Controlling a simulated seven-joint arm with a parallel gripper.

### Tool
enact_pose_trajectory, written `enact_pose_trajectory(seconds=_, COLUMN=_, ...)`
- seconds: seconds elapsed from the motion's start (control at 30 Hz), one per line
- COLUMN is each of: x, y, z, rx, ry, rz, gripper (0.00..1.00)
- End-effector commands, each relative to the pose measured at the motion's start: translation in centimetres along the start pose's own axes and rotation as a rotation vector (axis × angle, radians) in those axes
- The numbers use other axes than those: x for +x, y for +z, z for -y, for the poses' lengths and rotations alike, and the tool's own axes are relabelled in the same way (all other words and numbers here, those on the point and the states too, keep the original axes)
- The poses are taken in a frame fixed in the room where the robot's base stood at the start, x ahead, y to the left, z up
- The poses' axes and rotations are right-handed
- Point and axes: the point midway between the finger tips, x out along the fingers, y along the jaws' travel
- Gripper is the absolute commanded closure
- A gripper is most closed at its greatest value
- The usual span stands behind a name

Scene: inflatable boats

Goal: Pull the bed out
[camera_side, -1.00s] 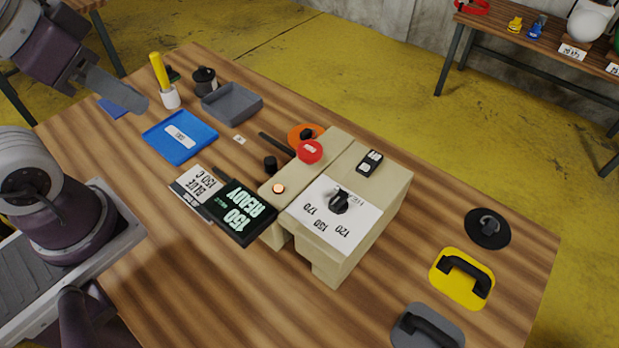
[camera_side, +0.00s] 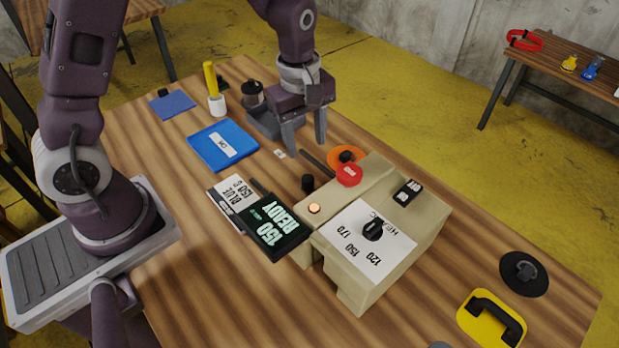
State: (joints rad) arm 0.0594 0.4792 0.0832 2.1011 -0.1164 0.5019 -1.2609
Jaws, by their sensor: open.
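The beige machine (camera_side: 425,232) stands on the wooden table. It has a white panel with a black dial (camera_side: 372,230), a red button (camera_side: 348,174), an orange light and a dark readout (camera_side: 270,227) marked 150 READY. No part is clearly marked as the bed, and I cannot tell which part it is. A dark bar (camera_side: 317,163) and a black knob (camera_side: 307,182) show at the machine's far left side. My gripper (camera_side: 306,145) is open and empty, fingers pointing down, above the table near the dark bar. I cannot tell its exact height.
An orange disc (camera_side: 338,152) lies beside the machine. Handled pads, one yellow (camera_side: 470,315), lie front right. The left front table is clear.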

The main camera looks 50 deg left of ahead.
Motion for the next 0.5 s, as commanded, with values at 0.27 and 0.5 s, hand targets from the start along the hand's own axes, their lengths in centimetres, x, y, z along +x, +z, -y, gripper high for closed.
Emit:
enact_pose_trajectory(seconds=0.27, x=6.7, y=-0.5, z=-0.3, rx=-0.203, ry=-0.068, rz=-0.011, gripper=0.52)
enact_pose_trajectory(seconds=0.5, x=11.1, y=-0.5, z=0.0, rx=-0.199, ry=-0.068, rz=-0.010, gripper=0.52)
